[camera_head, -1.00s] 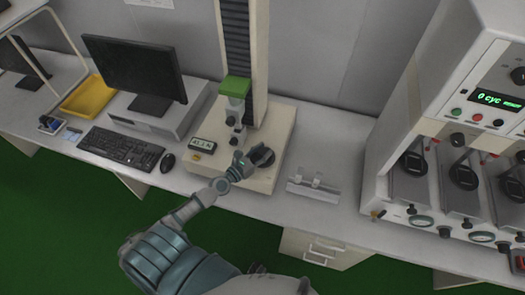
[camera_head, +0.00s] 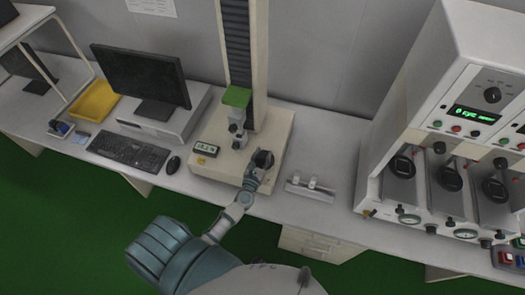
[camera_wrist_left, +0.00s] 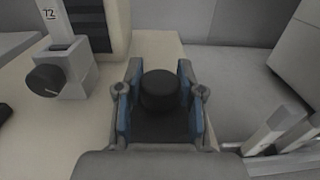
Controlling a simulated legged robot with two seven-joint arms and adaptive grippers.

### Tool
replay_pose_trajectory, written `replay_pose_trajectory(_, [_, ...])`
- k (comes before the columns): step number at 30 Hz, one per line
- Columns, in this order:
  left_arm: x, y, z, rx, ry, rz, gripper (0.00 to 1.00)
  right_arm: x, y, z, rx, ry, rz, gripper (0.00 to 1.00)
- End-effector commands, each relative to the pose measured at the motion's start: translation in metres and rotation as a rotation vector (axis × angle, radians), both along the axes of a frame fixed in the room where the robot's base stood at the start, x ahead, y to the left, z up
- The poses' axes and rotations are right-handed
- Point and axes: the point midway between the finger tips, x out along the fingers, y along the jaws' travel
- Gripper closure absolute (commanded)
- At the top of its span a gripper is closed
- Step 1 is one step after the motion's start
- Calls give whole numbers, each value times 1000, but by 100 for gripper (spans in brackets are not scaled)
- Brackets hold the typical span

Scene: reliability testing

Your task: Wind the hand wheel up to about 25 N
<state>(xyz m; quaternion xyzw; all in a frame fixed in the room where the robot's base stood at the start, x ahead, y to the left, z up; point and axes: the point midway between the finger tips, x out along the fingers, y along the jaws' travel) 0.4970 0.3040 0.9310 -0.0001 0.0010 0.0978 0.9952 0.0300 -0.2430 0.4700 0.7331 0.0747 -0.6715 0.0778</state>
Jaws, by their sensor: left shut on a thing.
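The black hand wheel (camera_head: 264,158) sits at the right front of the test stand's cream base (camera_head: 225,175). My left gripper (camera_head: 256,172) reaches it from the front and is shut on it. In the left wrist view the wheel's dark round knob (camera_wrist_left: 160,90) lies between the two blue-lined fingers. The small force display (camera_head: 206,150) on the base's left side is lit, but its digits are too small to read surely. The stand's green-topped fixture (camera_head: 236,98) stands on the column above the base. My right gripper is not in view.
A small rack with white pieces (camera_head: 310,187) stands just right of the base. A mouse (camera_head: 173,164), a keyboard (camera_head: 128,151) and a monitor (camera_head: 142,75) are on the left. A large multi-station machine (camera_head: 455,130) fills the right. Bare bench lies along the front.

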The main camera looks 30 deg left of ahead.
Motion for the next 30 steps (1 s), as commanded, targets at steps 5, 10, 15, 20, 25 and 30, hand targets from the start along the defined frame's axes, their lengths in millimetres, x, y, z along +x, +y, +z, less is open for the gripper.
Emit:
replay_pose_trajectory(5, [2, 0, 2, -5, -6, 165, 97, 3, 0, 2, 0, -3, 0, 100])
replay_pose_trajectory(10, [2, 0, 0, -3, -7, 296, 97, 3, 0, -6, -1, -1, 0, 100])
replay_pose_trajectory(15, [2, 0, 0, -1, -6, 395, 97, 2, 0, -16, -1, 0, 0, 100])
replay_pose_trajectory(20, [1, 0, 0, 1, -6, 457, 97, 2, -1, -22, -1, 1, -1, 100])
replay_pose_trajectory(25, [1, 0, 2, 1, -6, 491, 97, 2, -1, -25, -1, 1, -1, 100])
replay_pose_trajectory(30, [1, 0, 2, 1, -5, 500, 97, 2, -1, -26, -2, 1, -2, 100])
